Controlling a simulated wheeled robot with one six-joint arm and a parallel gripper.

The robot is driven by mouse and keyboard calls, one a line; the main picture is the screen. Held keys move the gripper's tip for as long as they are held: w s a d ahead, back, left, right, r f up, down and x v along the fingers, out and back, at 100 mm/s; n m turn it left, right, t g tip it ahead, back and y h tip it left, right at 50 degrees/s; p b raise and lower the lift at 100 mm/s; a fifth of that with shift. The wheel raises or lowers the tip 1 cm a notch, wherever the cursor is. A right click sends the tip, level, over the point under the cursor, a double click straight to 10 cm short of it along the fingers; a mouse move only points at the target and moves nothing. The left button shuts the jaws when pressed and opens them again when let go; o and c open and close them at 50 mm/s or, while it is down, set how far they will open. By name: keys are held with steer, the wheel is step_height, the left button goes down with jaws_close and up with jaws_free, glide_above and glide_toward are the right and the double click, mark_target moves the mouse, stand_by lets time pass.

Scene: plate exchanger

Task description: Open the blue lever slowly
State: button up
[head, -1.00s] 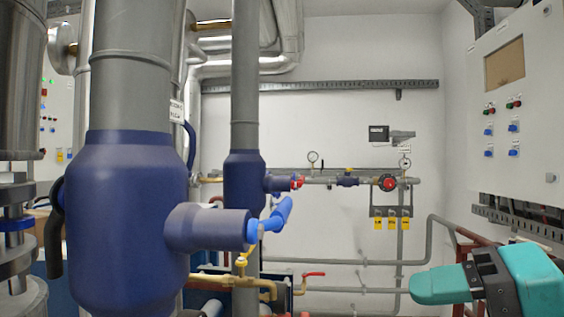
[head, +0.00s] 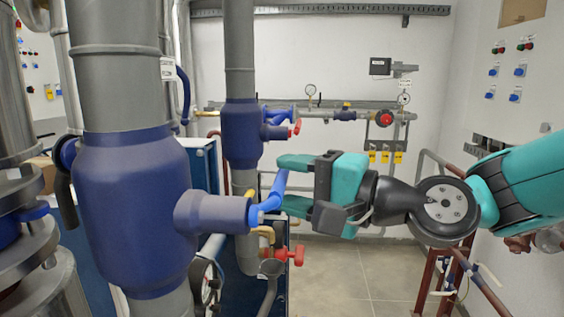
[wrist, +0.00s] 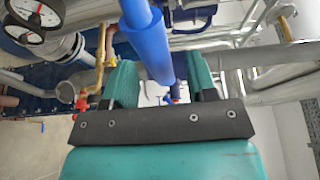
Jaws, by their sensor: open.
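The blue lever (head: 269,197) sticks out from the end of the grey-blue stem (head: 213,213) of the large dark blue valve body (head: 130,205) on the near pipe. It slants up and to the right. My gripper (head: 286,182) is open, with its teal fingers pointing left at the lever's upper end. In the wrist view the blue lever (wrist: 148,45) runs down from the top into the gap between the two fingers (wrist: 160,80). I cannot tell whether either finger touches it.
A red handle (head: 283,254) on a small valve lies below my gripper. Pressure gauges (wrist: 35,14) are close by in the wrist view. Open floor (head: 345,275) shows at the lower right.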

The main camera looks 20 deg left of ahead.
steer(key=shift+w+a, duration=0.15)
steer(key=shift+a, duration=0.85)
jaws_close()
